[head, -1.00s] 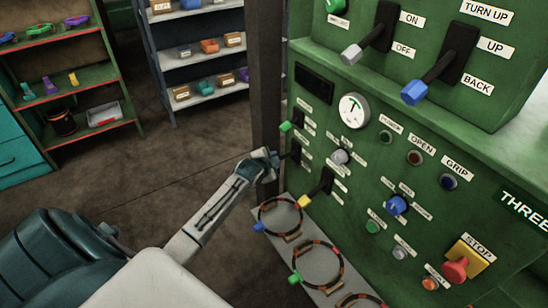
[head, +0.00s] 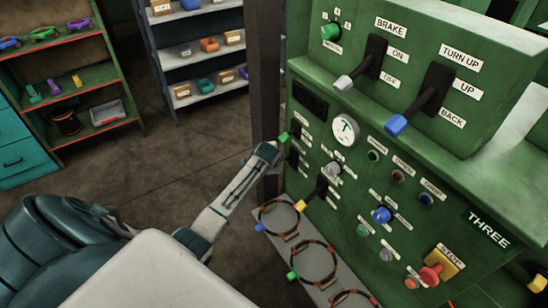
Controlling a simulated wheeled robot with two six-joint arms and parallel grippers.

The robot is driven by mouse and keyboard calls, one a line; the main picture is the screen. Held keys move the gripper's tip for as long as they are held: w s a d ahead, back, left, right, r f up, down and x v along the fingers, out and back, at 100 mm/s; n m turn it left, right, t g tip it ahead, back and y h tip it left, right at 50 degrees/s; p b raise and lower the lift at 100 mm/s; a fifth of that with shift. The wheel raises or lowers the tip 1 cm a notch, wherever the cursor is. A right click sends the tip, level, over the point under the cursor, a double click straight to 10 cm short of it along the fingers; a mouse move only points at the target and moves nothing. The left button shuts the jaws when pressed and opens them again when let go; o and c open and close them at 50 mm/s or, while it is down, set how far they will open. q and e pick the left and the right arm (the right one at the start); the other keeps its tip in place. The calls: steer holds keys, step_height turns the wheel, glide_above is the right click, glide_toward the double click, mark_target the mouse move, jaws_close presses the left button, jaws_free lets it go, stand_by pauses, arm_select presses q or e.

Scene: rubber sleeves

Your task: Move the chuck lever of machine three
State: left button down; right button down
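Machine three is the green panel marked THREE (head: 488,229) on the right. Three small levers sit along its left edge. One has a green tip (head: 283,136), one has a yellow tip (head: 300,205), and the one between them is partly covered by my gripper. Their labels are too small to read, so I cannot tell which is the chuck lever. My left gripper (head: 270,151) is at the panel's left edge, just below and left of the green tip. I cannot tell whether it touches a lever, or whether its fingers are open. My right gripper is not in view.
A brake lever with a grey knob (head: 343,83) and a larger lever with a blue knob (head: 396,125) stick out above. A red stop button (head: 431,274) is low on the right. Ringed sleeves (head: 279,217) lie on a grey ledge below. Shelves stand behind.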

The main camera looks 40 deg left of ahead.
arm_select(q)
steer(key=shift+r, duration=0.1)
stand_by(0.4)
steer(key=c, duration=1.1)
jaws_free()
steer(key=shift+o, duration=0.2)
steer(key=b+v, duration=0.1)
steer(key=v, duration=0.9)
steer(key=shift+d+r, duration=0.15)
steer(key=shift+r, duration=0.25)
steer(key=shift+s, duration=0.1)
